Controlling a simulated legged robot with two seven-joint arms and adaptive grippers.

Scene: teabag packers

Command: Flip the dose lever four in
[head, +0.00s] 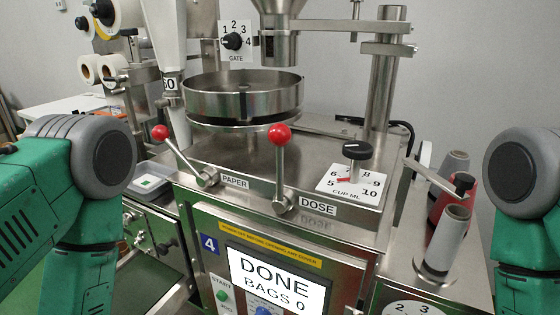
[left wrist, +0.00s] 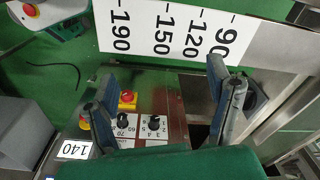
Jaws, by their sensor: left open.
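The dose lever (head: 280,165) has a red ball knob and stands nearly upright from its pivot, left of the DOSE label (head: 318,205). It is on the machine (head: 210,243) marked with a blue 4. My left gripper (left wrist: 160,75) is open in the left wrist view, with nothing seen between its fingers. The lever does not show in that view. In the head view only upper parts of my two arms show, at the left and right edges. My right gripper is out of view.
The paper lever (head: 183,157), also red-knobbed, leans up-left beside the dose lever. A round steel pan (head: 243,98) stands behind. A CUP ML dial (head: 356,150) is at right. The screen (head: 277,283) reads DONE, BAGS 0. A numbered scale (left wrist: 170,35) lies beyond my left gripper.

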